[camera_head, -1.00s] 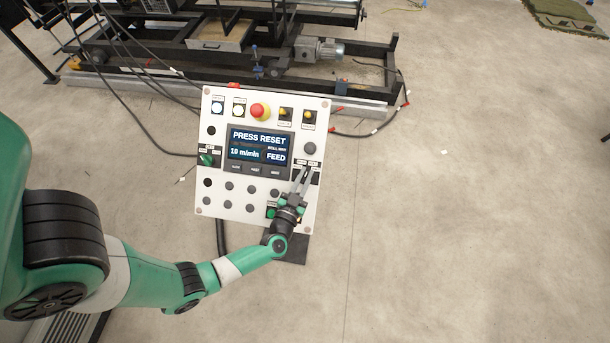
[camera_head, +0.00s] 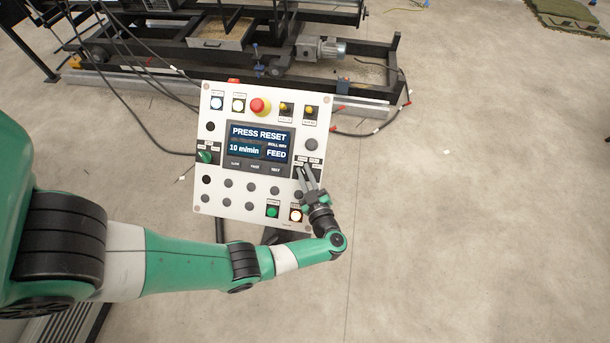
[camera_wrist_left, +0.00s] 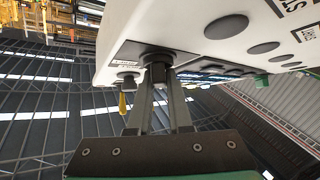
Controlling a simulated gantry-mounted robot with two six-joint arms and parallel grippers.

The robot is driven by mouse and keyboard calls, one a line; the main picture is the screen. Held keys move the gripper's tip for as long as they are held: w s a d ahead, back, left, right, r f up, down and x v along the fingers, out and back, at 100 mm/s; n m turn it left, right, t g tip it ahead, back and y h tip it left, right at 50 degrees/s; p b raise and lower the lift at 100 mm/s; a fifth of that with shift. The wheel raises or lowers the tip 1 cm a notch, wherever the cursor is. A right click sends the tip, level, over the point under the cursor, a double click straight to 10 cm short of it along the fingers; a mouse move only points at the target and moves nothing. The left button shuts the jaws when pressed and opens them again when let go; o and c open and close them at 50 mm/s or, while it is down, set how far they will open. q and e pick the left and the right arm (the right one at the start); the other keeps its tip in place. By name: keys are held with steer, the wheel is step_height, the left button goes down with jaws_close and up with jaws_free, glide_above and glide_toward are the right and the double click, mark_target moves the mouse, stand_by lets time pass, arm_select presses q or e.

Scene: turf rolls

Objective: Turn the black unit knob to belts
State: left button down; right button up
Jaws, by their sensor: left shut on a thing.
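The white control panel (camera_head: 215,185) stands upright in the middle of the head view. The black unit knob (camera_wrist_left: 157,56) sits on a dark plate at the panel's right side, beside the screen (camera_head: 259,143). My left gripper (camera_head: 306,171) reaches it from below right in the head view. In the left wrist view, its two fingers (camera_wrist_left: 158,73) are shut on the knob, one on each side. The screen reads PRESS RESET, 10 m/min and FEED. The knob's pointer and most of its labels are hidden or too small to read. My right gripper is out of view.
A red emergency button (camera_head: 258,106) sits at the panel's top. A green knob (camera_head: 205,157) is at its left.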

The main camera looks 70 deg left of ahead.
arm_select(q)
steer(key=n+g, duration=0.1)
steer(key=n, duration=0.1)
steer(key=n+g+h+b, duration=0.1)
steer(key=n+g, duration=0.1)
steer(key=n+g+h+b, duration=0.1)
steer(key=shift+f+n+g, duration=0.25)
steer(key=shift+n+g, duration=0.05)
steer(key=shift+n, duration=0.1)
steer(key=shift+h, duration=0.3)
steer(key=c, duration=0.8)
jaws_free()
steer(key=shift+c, duration=0.2)
steer(key=shift+r, duration=0.1)
steer(key=shift+w+d+r, duration=0.1)
steer(key=shift+d+r, duration=0.05)
steer(key=shift+d, duration=0.2)
steer(key=b+v, duration=0.1)
steer(key=v, duration=1)
